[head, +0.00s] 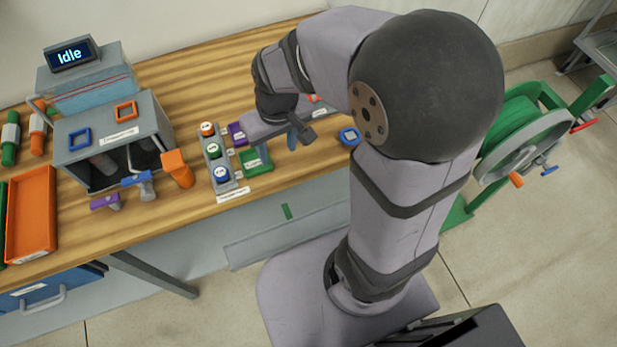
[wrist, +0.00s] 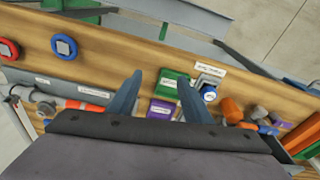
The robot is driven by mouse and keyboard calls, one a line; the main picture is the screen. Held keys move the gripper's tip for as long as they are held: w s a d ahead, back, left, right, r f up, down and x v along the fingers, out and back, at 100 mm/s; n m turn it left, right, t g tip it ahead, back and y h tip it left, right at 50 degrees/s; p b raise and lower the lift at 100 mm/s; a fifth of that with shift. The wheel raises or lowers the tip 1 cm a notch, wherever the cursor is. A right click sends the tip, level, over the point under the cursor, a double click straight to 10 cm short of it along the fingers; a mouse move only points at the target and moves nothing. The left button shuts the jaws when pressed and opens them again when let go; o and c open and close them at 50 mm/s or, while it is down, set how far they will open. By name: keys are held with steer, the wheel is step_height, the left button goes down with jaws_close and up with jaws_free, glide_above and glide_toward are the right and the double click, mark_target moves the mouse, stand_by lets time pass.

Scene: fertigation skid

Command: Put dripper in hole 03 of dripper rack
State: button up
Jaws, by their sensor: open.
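My gripper (head: 298,136) is open and hangs over the right half of the wooden bench. In the wrist view its two blue-grey fingers (wrist: 160,78) are apart, with nothing held between them. A narrow grey rack (head: 222,187) with a white label at its front holds three round-topped pieces, orange, green and blue. Its blue-topped end (wrist: 209,92) shows right of the fingers. I cannot read its hole numbers or tell which piece is the dripper. A green block (head: 257,160) and a purple block (head: 237,135) lie between rack and gripper.
A blue round piece (head: 349,136) lies right of my gripper; a red one (wrist: 8,49) shows beyond it. Left of the rack are an orange block (head: 178,168), a grey box (head: 110,135) and an orange tray (head: 31,212). A display (head: 70,54) reads "Idle".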

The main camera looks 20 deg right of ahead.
steer(key=s+d+f+m+g, duration=0.1)
steer(key=s+d+f, duration=0.1)
steer(key=s, duration=0.7)
steer(key=shift+s+d+f+m+g, duration=0.15)
steer(key=shift+s+d+m+g, duration=0.2)
steer(key=shift+d, duration=0.55)
